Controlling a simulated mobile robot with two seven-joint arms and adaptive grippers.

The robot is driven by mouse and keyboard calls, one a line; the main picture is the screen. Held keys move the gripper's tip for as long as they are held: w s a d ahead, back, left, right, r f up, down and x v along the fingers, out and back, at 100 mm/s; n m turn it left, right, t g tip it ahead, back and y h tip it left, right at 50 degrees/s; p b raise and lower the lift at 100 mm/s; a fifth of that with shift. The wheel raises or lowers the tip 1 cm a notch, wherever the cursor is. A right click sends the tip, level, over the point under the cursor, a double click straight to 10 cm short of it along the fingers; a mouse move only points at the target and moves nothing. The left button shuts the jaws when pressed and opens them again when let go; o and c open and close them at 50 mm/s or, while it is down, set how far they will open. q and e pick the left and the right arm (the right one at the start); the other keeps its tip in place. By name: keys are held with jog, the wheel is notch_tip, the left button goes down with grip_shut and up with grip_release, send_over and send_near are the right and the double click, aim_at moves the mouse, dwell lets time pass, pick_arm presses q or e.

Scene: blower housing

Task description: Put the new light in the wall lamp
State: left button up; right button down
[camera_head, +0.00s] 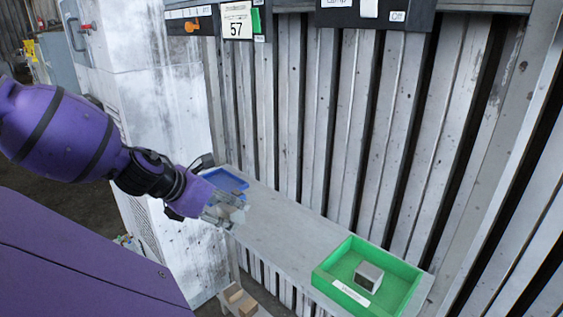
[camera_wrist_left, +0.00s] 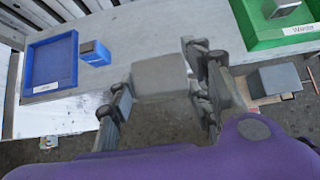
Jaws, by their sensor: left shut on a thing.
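My left gripper (camera_head: 225,210) is shut on a pale grey block, above the left end of the grey shelf. In the left wrist view the block (camera_wrist_left: 160,78) sits between the two fingers (camera_wrist_left: 163,88). I cannot tell from its looks whether it is the new light. At the top of the head view, a dark wall panel (camera_head: 335,17) bears a label that seems to read "Lamp", a white piece (camera_head: 369,8) and an "Off" label. The panel is cut off by the frame edge. My right gripper is not in view.
A green tray (camera_head: 400,268) with a grey block (camera_head: 368,277) stands at the shelf's right. A blue tray (camera_wrist_left: 30,68) is at the left end, with a small blue-sided block (camera_wrist_left: 95,53) by it. Wooden blocks (camera_head: 238,298) lie lower down. The shelf (camera_head: 290,222) between is clear.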

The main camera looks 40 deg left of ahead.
pick_arm(q)
jog(key=shift+w+a+r+n+y, duration=0.6)
jog(key=shift+w+a+n+y, duration=0.55)
jog(key=shift+w, duration=2.4)
jog(key=w+d+f, duration=0.2)
jog(key=d, duration=1.5)
jog(key=w+d+f+m+h, duration=0.1)
jog(key=w+d+f, duration=0.1)
jog(key=d, duration=1.5)
jog(key=shift+w, duration=0.2)
jog(key=shift+h, duration=0.25)
